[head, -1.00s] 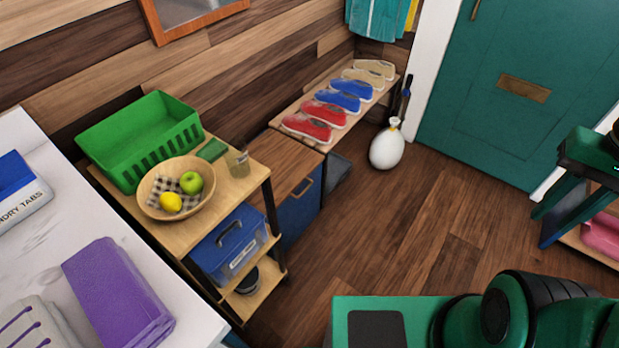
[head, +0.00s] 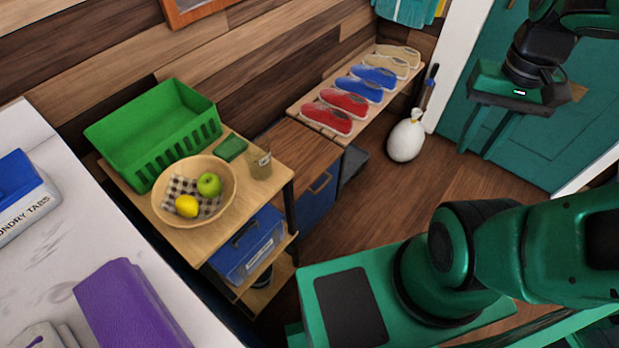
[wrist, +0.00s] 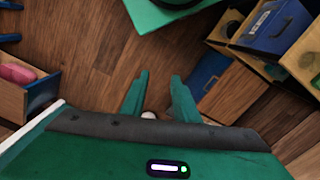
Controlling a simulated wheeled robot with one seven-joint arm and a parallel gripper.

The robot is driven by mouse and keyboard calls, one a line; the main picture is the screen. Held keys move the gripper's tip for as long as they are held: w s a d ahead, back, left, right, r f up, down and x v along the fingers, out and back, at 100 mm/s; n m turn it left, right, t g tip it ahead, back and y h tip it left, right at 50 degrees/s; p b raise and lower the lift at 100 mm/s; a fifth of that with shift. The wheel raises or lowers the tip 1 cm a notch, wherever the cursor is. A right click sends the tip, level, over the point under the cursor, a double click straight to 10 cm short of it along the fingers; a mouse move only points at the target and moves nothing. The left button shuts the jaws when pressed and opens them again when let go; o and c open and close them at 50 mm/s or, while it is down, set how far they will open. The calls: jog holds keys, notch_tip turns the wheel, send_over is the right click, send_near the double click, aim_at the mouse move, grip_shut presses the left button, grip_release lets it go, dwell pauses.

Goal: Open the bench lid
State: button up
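The bench has a wooden top lid (head: 303,152) and a blue front with a bar handle (head: 320,182). It stands against the plank wall, between the shelf unit and the shoe rack. The lid looks flat and closed. In the wrist view the bench's blue front (wrist: 207,78) and wooden top show right of the fingers. My gripper (head: 488,135) is at the upper right of the head view, before the teal door and well apart from the bench. It points downward. Its two fingers (wrist: 158,80) are spread with nothing held between them.
A shelf unit (head: 245,200) with a fruit bowl (head: 225,205), green basket (head: 150,135) and blue box (head: 248,245) stands left of the bench. The shoe rack (head: 330,135) and white vase (head: 405,140) are beyond it. Wooden floor (head: 400,205) is clear before the bench.

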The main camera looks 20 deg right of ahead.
jog(key=shift+w, duration=0.15)
jog(key=w+f, duration=0.5)
jog(key=w, duration=0.5)
jog(key=m+t+y, duration=0.1)
jog(key=m+t, duration=0.1)
jog(key=m, duration=0.3)
send_over(324, 184)
jog(key=s+d, duration=0.1)
jog(key=s, duration=0.1)
notch_tip(324, 184, down, 34)
jog(key=f, duration=0.3)
jog(key=w+f, duration=0.1)
jog(key=f, duration=0.6)
jog(key=shift+w+a, duration=0.3)
jog(key=shift+w, duration=0.05)
